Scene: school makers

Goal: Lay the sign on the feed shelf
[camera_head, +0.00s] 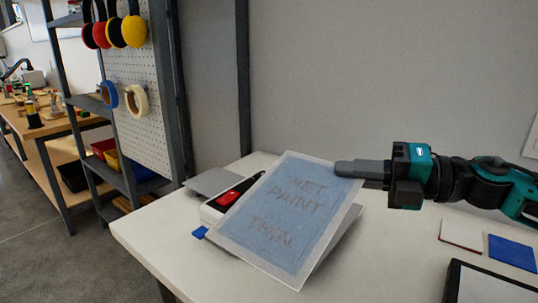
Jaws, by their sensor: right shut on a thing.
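The sign (290,215) is a blue sheet in a pale clear-edged border, with faint lettering that reads like "WET PAINT THIN". It is tilted, above and in front of a white and black machine (213,212) with a red panel. My right gripper (350,169) is shut on the sign's upper right edge. A flat grey shelf (209,181) juts from the machine's far left side. Another grey plate (340,238) shows partly under the sign's right edge. I cannot tell which one is the feed shelf. The sign hides much of the machine. My left gripper is out of view.
The white table (165,232) has clear room at the front left. A red-edged white card (461,235), a blue card (512,252) and a black-framed tablet-like thing (490,287) lie at right. A pegboard rack (130,90) stands at left.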

